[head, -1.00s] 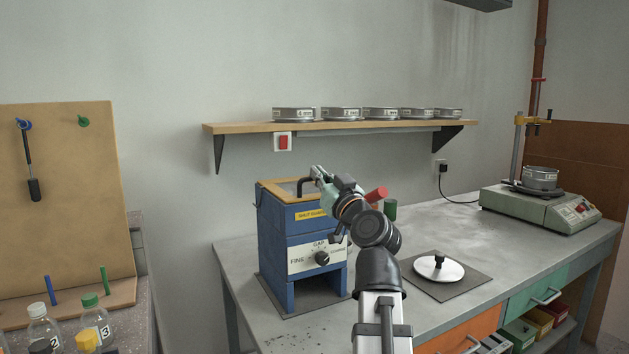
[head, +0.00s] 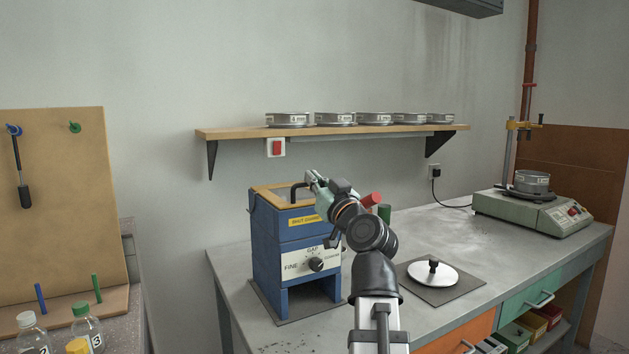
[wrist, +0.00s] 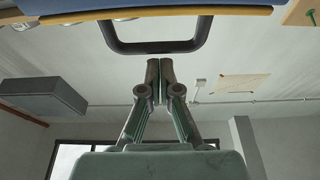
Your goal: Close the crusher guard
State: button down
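The crusher (head: 293,235) is a blue box on the bench with a yellow "SHUT GUARD" label and a gap dial. Its guard (head: 265,190), a yellow-edged frame with a see-through panel, looks about flat on the top, though my gripper hides its right side. The guard's black handle (head: 293,192) also spans the top of the wrist view (wrist: 158,47). My gripper (head: 312,178) is at the handle's right side. In the wrist view, its fingers (wrist: 160,66) are together with nothing visible between them, their tips close to the handle bar. I cannot tell if they touch it.
A shelf (head: 372,132) with several sieves runs along the wall behind.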

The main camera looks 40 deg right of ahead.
jog(key=b+v, duration=0.2)
jog(key=v, duration=0.7)
jog(key=shift+s+r+b, duration=0.25)
jog(key=shift+b, duration=0.05)
